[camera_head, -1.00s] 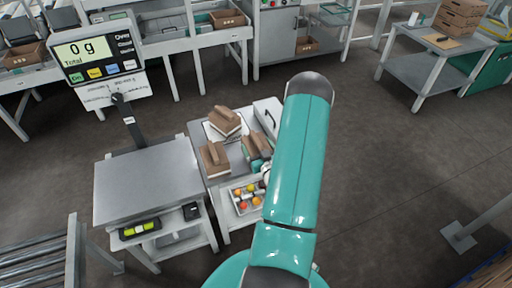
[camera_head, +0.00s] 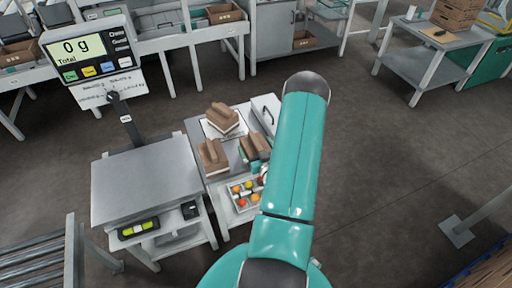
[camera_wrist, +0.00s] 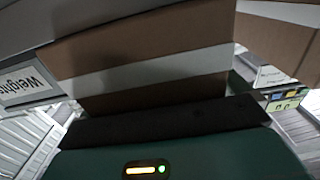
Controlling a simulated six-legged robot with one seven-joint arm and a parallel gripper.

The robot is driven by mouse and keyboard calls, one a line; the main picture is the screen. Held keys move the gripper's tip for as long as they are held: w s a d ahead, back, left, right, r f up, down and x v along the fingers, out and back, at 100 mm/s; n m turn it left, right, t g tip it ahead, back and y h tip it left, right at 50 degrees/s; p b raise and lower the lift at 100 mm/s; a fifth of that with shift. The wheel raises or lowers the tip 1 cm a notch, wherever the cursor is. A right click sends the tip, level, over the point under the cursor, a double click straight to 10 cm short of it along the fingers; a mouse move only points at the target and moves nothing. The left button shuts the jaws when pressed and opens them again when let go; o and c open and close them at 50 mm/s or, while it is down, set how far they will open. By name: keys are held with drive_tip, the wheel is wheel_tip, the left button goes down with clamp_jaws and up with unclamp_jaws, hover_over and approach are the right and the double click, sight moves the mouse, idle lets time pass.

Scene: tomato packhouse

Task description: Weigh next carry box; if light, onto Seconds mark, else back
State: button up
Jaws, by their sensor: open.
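Three brown carry boxes with handles stand on the side table: a back one (camera_head: 223,117), a left one (camera_head: 213,155) and a right one (camera_head: 254,146). The scale plate (camera_head: 145,180) to their left is empty, and its display (camera_head: 82,48) reads 0 g. My gripper (camera_wrist: 165,122) is open, close to a brown box with a white band (camera_wrist: 150,65) that fills much of the wrist view. In the head view it is at the right box, largely hidden by my arm. Whether the jaws touch the box cannot be told. No Seconds mark is readable.
A divided tray of tomatoes (camera_head: 243,195) sits at the table's front. A case with a handle (camera_head: 267,112) stands behind the right box; a "Weights" label (camera_wrist: 27,84) shows in the wrist view. A roller conveyor (camera_head: 38,258) lies front left.

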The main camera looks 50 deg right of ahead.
drive_tip(key=shift+r, duration=0.2)
drive_tip(key=v, duration=1.2)
drive_tip(key=shift+f, duration=0.1)
